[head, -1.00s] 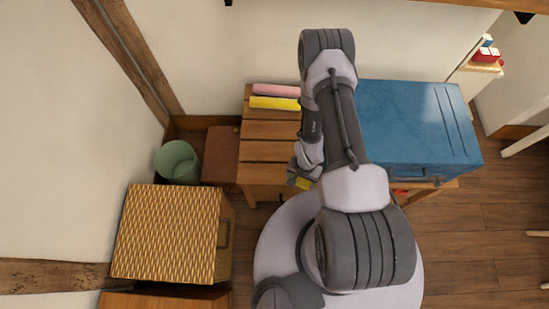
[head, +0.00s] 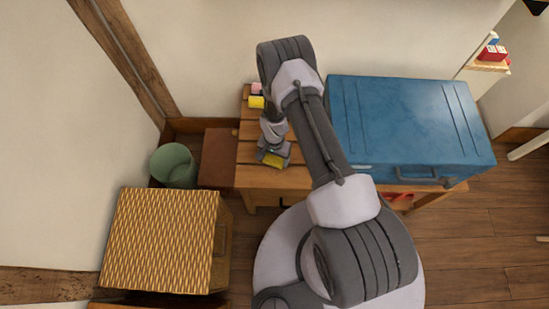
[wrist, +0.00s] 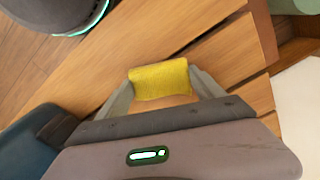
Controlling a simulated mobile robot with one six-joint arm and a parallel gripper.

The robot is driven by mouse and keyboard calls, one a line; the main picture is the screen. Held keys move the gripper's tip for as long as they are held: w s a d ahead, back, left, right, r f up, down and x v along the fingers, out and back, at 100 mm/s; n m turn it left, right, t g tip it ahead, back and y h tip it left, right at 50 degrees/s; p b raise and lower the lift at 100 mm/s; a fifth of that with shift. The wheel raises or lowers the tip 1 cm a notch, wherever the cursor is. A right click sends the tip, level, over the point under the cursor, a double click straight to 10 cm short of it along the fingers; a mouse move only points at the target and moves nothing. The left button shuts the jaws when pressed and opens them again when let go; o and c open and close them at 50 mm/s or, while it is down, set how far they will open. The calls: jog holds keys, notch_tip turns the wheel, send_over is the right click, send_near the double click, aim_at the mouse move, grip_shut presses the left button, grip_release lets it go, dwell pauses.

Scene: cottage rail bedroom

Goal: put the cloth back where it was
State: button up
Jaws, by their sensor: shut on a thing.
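My gripper (head: 273,153) is over the left, slatted part of the wooden bench (head: 262,178). It is shut on a yellow cloth (head: 272,161), which looks like a small bundle. In the wrist view the yellow cloth (wrist: 160,80) sits between the two fingers, with the wooden slats beneath it. I cannot tell whether it touches the slats. A yellow roll (head: 256,102) and a pink roll (head: 257,88) lie at the back of the bench, partly hidden by my arm.
A large blue case (head: 405,125) covers the right part of the bench. A green bin (head: 174,164) and a brown box (head: 217,155) stand left of the bench. A woven-topped cabinet (head: 160,240) is at the front left. Bare slats show around my gripper.

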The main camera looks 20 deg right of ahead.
jog(key=shift+f, duration=0.2)
jog(key=o, duration=1.5)
jog(key=shift+r, duration=0.1)
jog(key=shift+c, duration=0.2)
jog(key=shift+r, duration=0.1)
